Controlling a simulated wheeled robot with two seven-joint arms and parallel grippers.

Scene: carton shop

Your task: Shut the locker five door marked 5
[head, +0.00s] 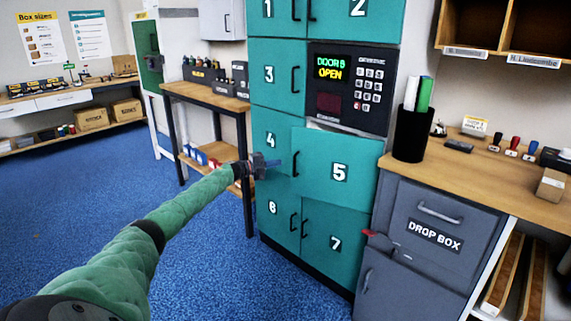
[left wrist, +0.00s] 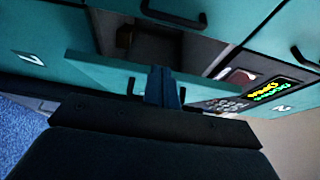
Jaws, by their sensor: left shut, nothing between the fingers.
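The locker five door (head: 338,172), teal and marked 5, stands ajar in the head view. Its free left edge with a black handle (head: 295,164) is swung out from the locker front. In the left wrist view the door (left wrist: 110,73) is a teal panel seen nearly edge-on, with the dark locker opening (left wrist: 160,48) behind it. My left gripper (head: 268,165) is just left of the handle. Its shut, empty fingers (left wrist: 163,85) overlap the door panel in the left wrist view; I cannot tell whether they touch it. My right gripper is not in view.
The keypad panel (head: 350,88) reads DOOR 5 OPEN. Doors 4 (head: 270,138), 6 (head: 272,208) and 7 (head: 336,243) look shut. The grey drop box (head: 440,235) and a counter stand on the right. A wooden workbench (head: 205,96) is left of the lockers. Blue floor is clear in front.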

